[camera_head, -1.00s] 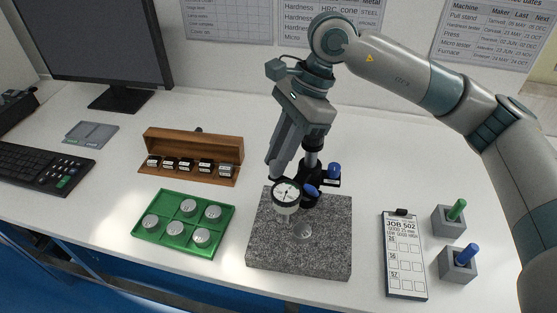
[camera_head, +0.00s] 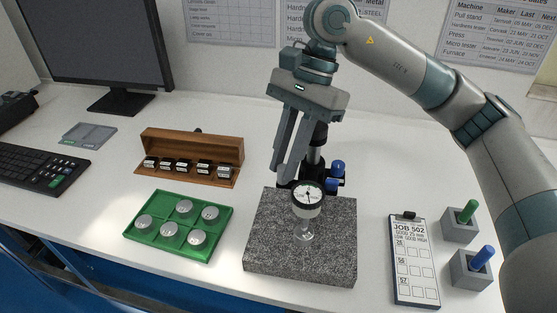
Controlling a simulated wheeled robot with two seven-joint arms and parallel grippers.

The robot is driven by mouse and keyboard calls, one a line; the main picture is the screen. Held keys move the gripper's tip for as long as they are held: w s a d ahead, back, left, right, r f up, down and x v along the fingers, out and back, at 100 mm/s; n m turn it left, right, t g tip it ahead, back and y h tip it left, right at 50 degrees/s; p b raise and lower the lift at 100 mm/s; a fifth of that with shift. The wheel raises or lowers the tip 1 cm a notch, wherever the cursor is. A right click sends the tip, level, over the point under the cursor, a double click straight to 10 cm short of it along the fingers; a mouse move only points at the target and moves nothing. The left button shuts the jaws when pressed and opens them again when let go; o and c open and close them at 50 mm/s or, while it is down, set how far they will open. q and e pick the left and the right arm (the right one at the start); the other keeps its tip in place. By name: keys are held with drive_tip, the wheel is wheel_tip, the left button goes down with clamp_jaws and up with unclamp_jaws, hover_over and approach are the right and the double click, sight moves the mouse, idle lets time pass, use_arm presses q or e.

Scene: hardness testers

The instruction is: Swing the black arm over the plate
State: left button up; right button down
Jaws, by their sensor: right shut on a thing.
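My right gripper (camera_head: 284,176) points down behind the speckled granite plate (camera_head: 262,245), shut on the black arm (camera_head: 290,184), which its fingers partly hide. The arm belongs to a stand with a black post (camera_head: 316,155) and blue knobs (camera_head: 337,167) at the plate's back edge. A round white dial gauge (camera_head: 307,196) hangs at the arm's front, over the plate. Below it a small shiny round piece (camera_head: 303,234) sits on the granite; I cannot tell whether the gauge tip touches it. My left gripper is not in view.
A green tray (camera_head: 148,238) with several metal discs and a wooden rack (camera_head: 190,143) of small blocks stand to the left. A clipboard (camera_head: 414,260) and two grey holders with a green handle (camera_head: 467,211) and a blue handle (camera_head: 482,257) stand to the right.

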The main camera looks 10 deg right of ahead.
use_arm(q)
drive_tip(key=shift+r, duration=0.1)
use_arm(e)
drive_tip(key=c, duration=1.9)
unclamp_jaws()
drive_tip(key=shift+s, duration=0.1)
drive_tip(key=shift+r, duration=0.15)
drive_tip(key=shift+d+r, duration=0.15)
drive_tip(key=shift+r, duration=0.1)
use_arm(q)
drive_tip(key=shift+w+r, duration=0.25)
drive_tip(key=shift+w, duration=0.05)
use_arm(e)
drive_tip(key=v, duration=1.6)
drive_tip(key=shift+r, duration=0.3)
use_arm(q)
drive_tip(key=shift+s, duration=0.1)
